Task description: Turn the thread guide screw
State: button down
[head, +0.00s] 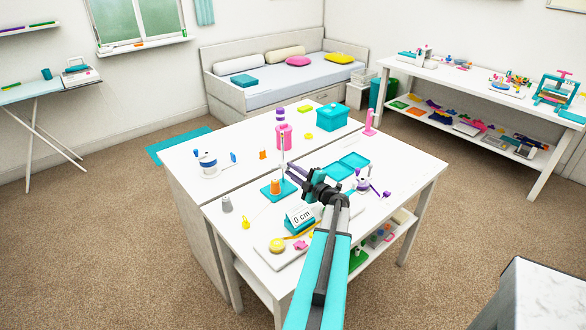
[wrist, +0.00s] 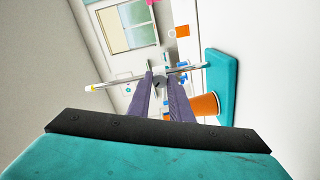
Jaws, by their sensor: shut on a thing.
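A thread stand has a teal base (head: 268,194), an upright metal rod (head: 283,150) and an orange spool (head: 275,186). In the wrist view the stand lies sideways: the rod (wrist: 112,83) crosses the picture, with the orange spool (wrist: 206,104) and teal base (wrist: 224,75) at right. My gripper (head: 291,170) is at the rod, above the base. In the wrist view its purple fingers (wrist: 159,77) close on a small grey piece at the rod, the thread guide screw (wrist: 158,81). The fingers mostly hide the screw, and its turn angle cannot be told.
Close around on the white table are a "0 cm" display (head: 300,215), an open teal box (head: 346,166), a white-and-purple spool (head: 363,184), a grey thimble-like piece (head: 227,204) and a pink bottle (head: 284,138). A teal lidded box (head: 332,116) stands farther back. Open carpet surrounds the table.

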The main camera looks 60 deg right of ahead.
jog(key=m+p, duration=0.2)
jog(key=m, duration=0.1)
jog(key=shift+r+m, duration=0.1)
jog(key=shift+m, duration=0.2)
jog(key=shift+m+p, duration=0.75)
jog(key=shift+m, duration=0.55)
jog(key=c, duration=1.6)
grip_release()
jog(key=shift+f, duration=0.2)
jog(key=b+v, duration=0.4)
jog(key=v, duration=0.9)
jog(key=shift+s+a+r, duration=0.1)
jog(key=shift+s+a, duration=0.1)
jog(key=shift+s, duration=0.15)
